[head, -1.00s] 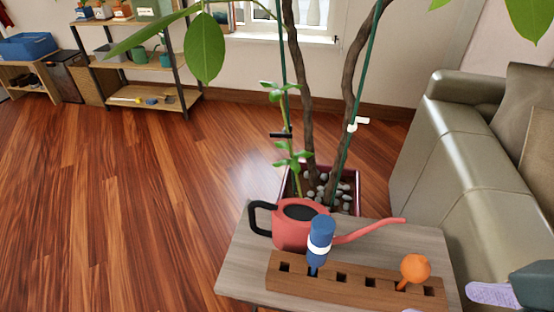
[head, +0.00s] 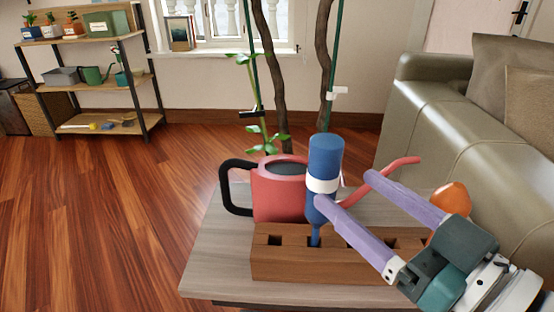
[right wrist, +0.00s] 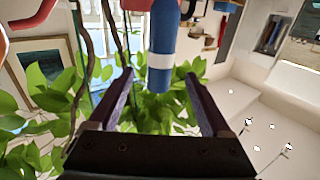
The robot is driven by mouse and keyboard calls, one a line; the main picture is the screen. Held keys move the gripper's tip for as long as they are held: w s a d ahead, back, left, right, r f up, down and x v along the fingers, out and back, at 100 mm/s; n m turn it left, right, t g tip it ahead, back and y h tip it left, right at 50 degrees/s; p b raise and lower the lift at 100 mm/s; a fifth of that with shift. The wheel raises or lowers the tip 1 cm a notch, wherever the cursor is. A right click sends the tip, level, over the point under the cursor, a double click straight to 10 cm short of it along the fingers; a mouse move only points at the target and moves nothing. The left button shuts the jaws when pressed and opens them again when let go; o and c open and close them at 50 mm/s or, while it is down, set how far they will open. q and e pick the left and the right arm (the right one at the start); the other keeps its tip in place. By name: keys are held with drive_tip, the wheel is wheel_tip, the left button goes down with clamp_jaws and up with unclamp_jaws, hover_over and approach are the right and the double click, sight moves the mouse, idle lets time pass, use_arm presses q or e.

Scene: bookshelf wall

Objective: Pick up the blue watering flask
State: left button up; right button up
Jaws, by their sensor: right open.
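The blue watering flask (head: 325,160) has a white band and stands upright, its narrow stem in a slot of the brown wooden block (head: 330,265). My right gripper (head: 345,190) comes in from the right with its purple fingers apart. The near fingertip overlaps the flask's lower body in the head view. In the right wrist view the flask (right wrist: 163,50) shows centred across the gap between the fingertips (right wrist: 157,78). I cannot tell whether either finger touches it. My left gripper is not in view.
A red watering can (head: 280,195) with a black handle stands just behind the block. An orange flask (head: 453,198) is partly hidden behind my right gripper. The small table (head: 215,265) has bare room at left; a sofa (head: 450,110) is at right.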

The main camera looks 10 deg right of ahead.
drive_tip(key=b+x, duration=0.1)
drive_tip(key=x, duration=0.8)
drive_tip(key=shift+w+r+b, duration=0.15)
drive_tip(key=shift+r+b, duration=0.1)
drive_tip(key=shift+b, duration=0.05)
clamp_jaws()
